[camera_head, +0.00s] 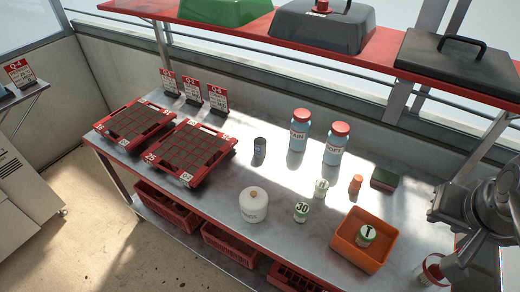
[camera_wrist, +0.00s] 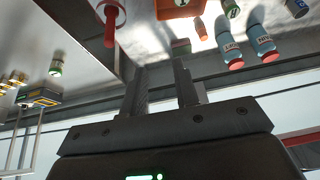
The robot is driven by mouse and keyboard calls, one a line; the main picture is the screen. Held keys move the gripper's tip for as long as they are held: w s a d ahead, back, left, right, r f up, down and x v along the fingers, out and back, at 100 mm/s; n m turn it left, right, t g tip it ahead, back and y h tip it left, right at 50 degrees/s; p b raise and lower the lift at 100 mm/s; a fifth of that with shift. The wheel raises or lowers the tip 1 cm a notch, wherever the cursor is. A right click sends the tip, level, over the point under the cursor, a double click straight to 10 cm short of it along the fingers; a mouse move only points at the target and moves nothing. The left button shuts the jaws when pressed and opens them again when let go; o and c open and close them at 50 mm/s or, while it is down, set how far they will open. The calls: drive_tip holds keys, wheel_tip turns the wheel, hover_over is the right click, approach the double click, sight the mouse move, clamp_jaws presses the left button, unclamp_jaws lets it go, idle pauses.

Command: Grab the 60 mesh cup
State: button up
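Small white cups with green parts stand on the metal bench. One (camera_head: 301,212) reads 30 in the head view. Another behind it (camera_head: 321,188) has a label too small to read. A third cup (camera_head: 366,235) is in the orange bin (camera_head: 343,248), its mark looking like a 1 or T. I cannot tell which is the 60 mesh cup. In the wrist view a green-banded cup (camera_wrist: 57,66) stands on a separate surface at left, its label unreadable. My gripper (camera_wrist: 160,84) is open, its two fingers apart with nothing between them. My arm is at the head view's right edge.
Two blue bottles (camera_head: 299,130) (camera_head: 336,144) with red caps, a small orange bottle (camera_head: 355,184), a green-topped block (camera_head: 383,179), a white jar (camera_head: 253,205) and a dark can (camera_head: 259,148) crowd the bench. Red seed trays (camera_head: 173,182) sit left. A red shelf (camera_head: 270,37) overhangs behind.

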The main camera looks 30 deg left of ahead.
drive_tip(key=w+a+r+g, duration=0.2)
drive_tip(key=w+a+r, duration=0.1)
drive_tip(key=w+a, duration=0.85)
drive_tip(key=w+a+f+g+y, duration=0.1)
drive_tip(key=w+a+f, duration=0.15)
drive_tip(key=a, duration=0.55)
drive_tip(key=w+a+f+g, duration=0.1)
drive_tip(key=w+a, duration=0.3)
drive_tip(key=a, duration=0.4)
drive_tip(key=a+f+g, duration=0.1)
drive_tip(key=a+f, duration=0.4)
drive_tip(key=a, duration=0.5)
drive_tip(key=m+h, duration=0.1)
drive_tip(key=m, duration=0.4)
hover_over(263, 157)
wheel_tip(263, 157, down, 17)
drive_tip(key=shift+s+a+r, duration=0.1)
drive_tip(key=shift+w+f, duration=0.25)
drive_tip(key=shift+f, duration=0.4)
wheel_tip(263, 157, down, 10)
